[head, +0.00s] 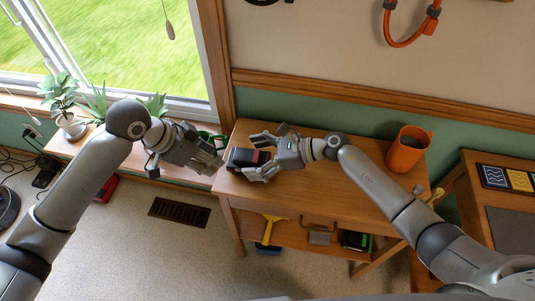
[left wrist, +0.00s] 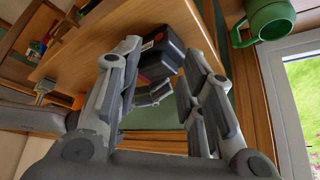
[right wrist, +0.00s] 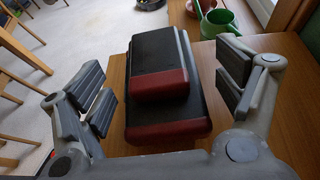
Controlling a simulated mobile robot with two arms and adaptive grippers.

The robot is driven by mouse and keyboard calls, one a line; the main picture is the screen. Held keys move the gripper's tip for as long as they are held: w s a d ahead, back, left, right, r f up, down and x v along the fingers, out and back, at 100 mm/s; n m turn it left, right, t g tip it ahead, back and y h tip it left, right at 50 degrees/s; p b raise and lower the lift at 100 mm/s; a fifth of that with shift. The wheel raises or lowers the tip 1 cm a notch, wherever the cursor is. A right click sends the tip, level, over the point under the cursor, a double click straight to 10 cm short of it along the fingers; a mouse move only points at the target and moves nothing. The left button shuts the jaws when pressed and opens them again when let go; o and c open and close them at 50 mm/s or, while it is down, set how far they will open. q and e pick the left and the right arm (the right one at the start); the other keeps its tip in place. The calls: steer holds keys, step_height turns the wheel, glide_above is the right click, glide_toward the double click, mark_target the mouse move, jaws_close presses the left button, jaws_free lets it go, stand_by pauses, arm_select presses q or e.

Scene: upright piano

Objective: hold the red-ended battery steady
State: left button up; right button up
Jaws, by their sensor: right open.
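The red-ended battery (head: 246,158) is a dark stepped block lying on the left part of the wooden table (head: 320,192). In the right wrist view the battery (right wrist: 158,90) shows its red end facing my right gripper (right wrist: 166,92). That gripper is open, with one finger pad on each side and a gap to the battery on both sides. My left gripper (head: 216,153) is just left of the battery, by the table's left end. In the left wrist view its fingers are spread and empty, with the battery (left wrist: 160,58) beyond and between them.
An orange pot (head: 408,149) stands at the table's right end. A green watering can (right wrist: 222,22) is beyond the battery, on the window side. A yellow brush (head: 269,229) and other items are on the lower shelf. The table's middle front is clear.

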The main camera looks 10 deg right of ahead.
steer(key=shift+a+f, duration=0.15)
steer(key=shift+a, duration=0.15)
steer(key=c, duration=1.4)
arm_select(q)
steer(key=shift+c, duration=0.5)
arm_select(e)
steer(key=shift+c, duration=0.3)
arm_select(q)
jaws_close()
